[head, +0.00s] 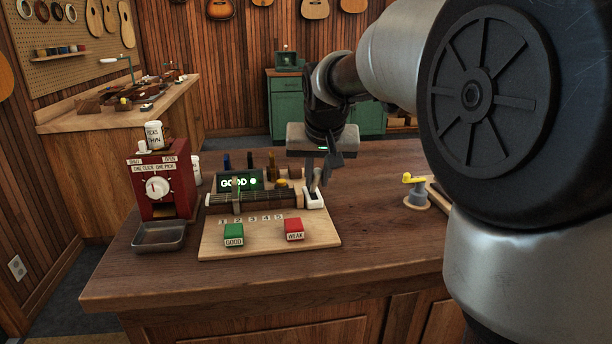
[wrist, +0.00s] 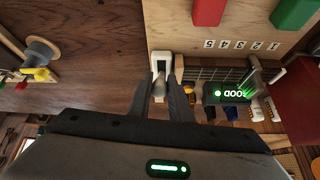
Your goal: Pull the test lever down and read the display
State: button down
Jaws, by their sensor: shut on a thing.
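The test lever (head: 314,187) stands in a white base at the right end of the tester on a light wooden board (head: 267,245). My gripper (head: 318,178) is at the lever's upper part. In the wrist view, the fingers (wrist: 162,82) are closed around the lever's pale handle (wrist: 158,88), in front of its white base (wrist: 167,60). The display (head: 240,182) glows green and reads GOOD, with a green dot beside it. It also shows upside down in the wrist view (wrist: 228,93).
A green GOOD block (head: 233,232) and a red WEAK block (head: 294,228) sit at the board's front, below numbers 1 to 5. A red dial machine (head: 158,192) and a metal tray (head: 159,236) stand left. A yellow-handled crank (head: 415,190) stands right. The front right tabletop is clear.

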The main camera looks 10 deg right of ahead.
jog(key=c, duration=1.7)
grip_release()
jog(key=shift+s+d+f, duration=0.15)
jog(key=shift+s+f, duration=0.05)
jog(key=shift+f, duration=0.2)
jog(key=shift+o, duration=0.3)
jog(key=shift+r, duration=0.15)
jog(key=shift+w, duration=0.1)
jog(key=shift+r, duration=0.15)
jog(key=shift+r, duration=0.3)
jog(key=p+v, duration=0.4)
jog(key=v, duration=1.2)
jog(key=shift+s+r, duration=0.25)
jog(key=shift+r, duration=0.05)
